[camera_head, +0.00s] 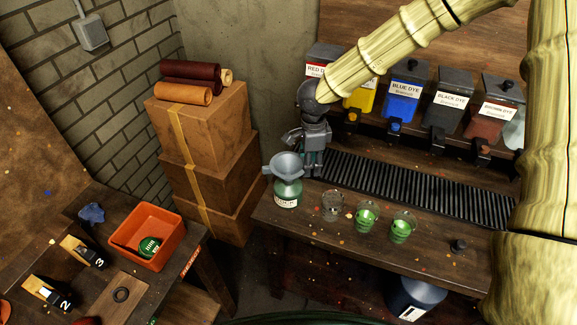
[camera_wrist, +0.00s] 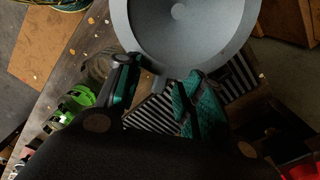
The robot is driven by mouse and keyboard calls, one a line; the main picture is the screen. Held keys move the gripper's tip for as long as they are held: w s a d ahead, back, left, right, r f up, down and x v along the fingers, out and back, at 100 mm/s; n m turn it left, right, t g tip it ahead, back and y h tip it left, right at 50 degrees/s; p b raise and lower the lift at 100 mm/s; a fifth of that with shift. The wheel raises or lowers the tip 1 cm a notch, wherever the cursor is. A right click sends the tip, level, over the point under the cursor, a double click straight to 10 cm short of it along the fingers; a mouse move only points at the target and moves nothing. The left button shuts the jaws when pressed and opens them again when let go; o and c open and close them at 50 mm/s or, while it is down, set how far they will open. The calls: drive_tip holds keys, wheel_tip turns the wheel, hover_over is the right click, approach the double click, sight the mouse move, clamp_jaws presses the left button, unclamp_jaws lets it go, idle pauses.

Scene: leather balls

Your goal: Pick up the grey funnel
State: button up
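The grey funnel (camera_head: 286,163) sits upright in the mouth of a labelled green jar (camera_head: 287,195) at the left end of the bench. In the wrist view the funnel (camera_wrist: 187,30) fills the top, its wide bowl seen from above, with a small tab at its rim pointing toward my fingers. My gripper (camera_head: 311,168) is just right of the funnel in the head view, pointing down. In the wrist view my gripper (camera_wrist: 157,78) is open, its two green-padded fingers apart on either side of the tab. Whether they touch it I cannot tell. The jar is hidden there.
Several glasses, including a clear one (camera_head: 332,206) and a green one (camera_head: 367,216), stand right of the jar. A black ribbed mat (camera_head: 420,190) lies behind them, below the dye dispensers (camera_head: 403,92). Stacked boxes (camera_head: 205,130) stand left of the bench.

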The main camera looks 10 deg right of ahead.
drive_tip(key=shift+f, duration=0.1)
clamp_jaws()
idle(0.4)
